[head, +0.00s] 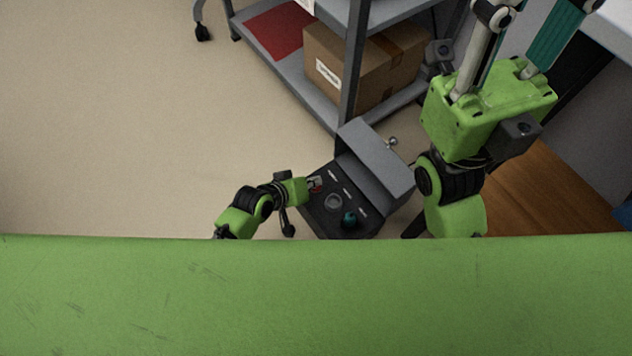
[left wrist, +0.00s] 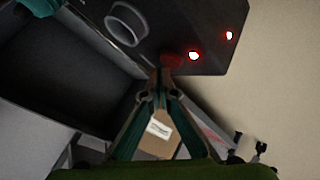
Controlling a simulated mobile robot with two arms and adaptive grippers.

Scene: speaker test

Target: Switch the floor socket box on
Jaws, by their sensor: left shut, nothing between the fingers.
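The floor socket box (head: 318,218) stands on the floor with its grey lid part (head: 375,165) raised behind the dark panel. The panel carries a round ring (head: 333,202), a teal knob (head: 349,220) and small pale marks. My left gripper (head: 316,183) is at the panel's upper left corner. In the left wrist view its fingertips (left wrist: 160,76) are together and empty, at the panel's edge beside a dim red patch. Whether they touch is unclear. Two lit red lights (left wrist: 194,55) show nearby. My right gripper (head: 535,40) is raised at upper right, its fingertips cut off.
A grey shelf (head: 285,78) holding a cardboard box (head: 345,65) and a red sheet (head: 275,33) stands behind the socket box. A wooden surface (head: 550,190) lies to the right. The floor at left is clear, apart from a caster (head: 202,33) at the top.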

